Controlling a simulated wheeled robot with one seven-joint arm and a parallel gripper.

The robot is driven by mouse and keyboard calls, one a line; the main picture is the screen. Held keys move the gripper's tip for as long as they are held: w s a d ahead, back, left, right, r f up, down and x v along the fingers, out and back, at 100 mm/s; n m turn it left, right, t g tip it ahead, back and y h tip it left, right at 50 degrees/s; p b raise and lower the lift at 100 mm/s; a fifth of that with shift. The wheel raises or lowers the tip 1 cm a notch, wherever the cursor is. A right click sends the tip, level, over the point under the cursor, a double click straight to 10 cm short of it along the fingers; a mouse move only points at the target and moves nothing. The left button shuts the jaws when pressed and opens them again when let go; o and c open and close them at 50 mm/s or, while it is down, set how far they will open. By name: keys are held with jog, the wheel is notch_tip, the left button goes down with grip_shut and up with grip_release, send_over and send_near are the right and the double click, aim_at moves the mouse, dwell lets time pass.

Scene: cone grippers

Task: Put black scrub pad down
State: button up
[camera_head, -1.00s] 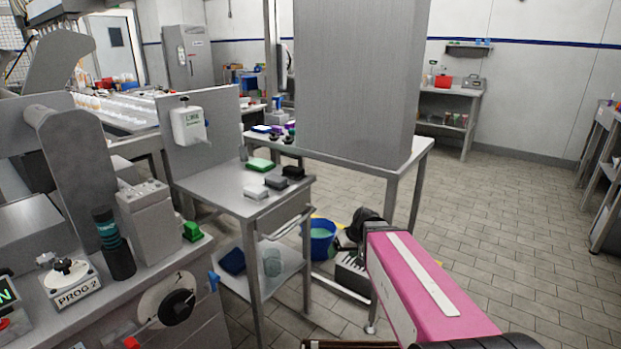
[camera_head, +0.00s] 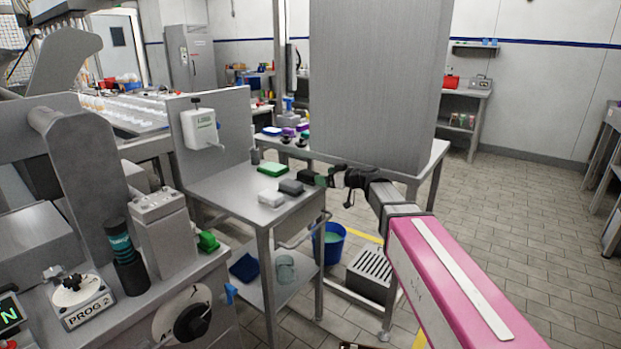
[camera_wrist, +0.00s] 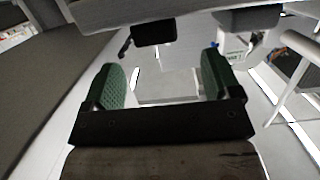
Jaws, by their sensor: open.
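The black scrub pad (camera_head: 305,176) lies on the grey metal table, near its right edge. My gripper (camera_head: 321,181) is just to the right of the pad, close to it; I cannot tell if they touch. In the wrist view my gripper (camera_wrist: 163,84) is open, its two green-padded fingers wide apart with nothing gripped between them. A dark block (camera_wrist: 153,32) shows beyond the fingers there, but I cannot tell for sure that it is the pad.
The metal table (camera_head: 222,190) also bears a grey pad (camera_head: 291,187), a white pad (camera_head: 271,199) and a green pad (camera_head: 273,169). A tall grey cabinet (camera_head: 375,85) stands behind my arm. A blue bucket (camera_head: 329,241) stands on the floor.

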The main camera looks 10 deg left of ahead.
aim_at(310, 173)
jog(key=x, duration=0.8)
jog(key=shift+w, duration=0.25)
jog(key=shift+r, duration=0.1)
jog(key=c, duration=1.1)
jog(key=shift+o, duration=0.2)
jog(key=shift+r, duration=0.1)
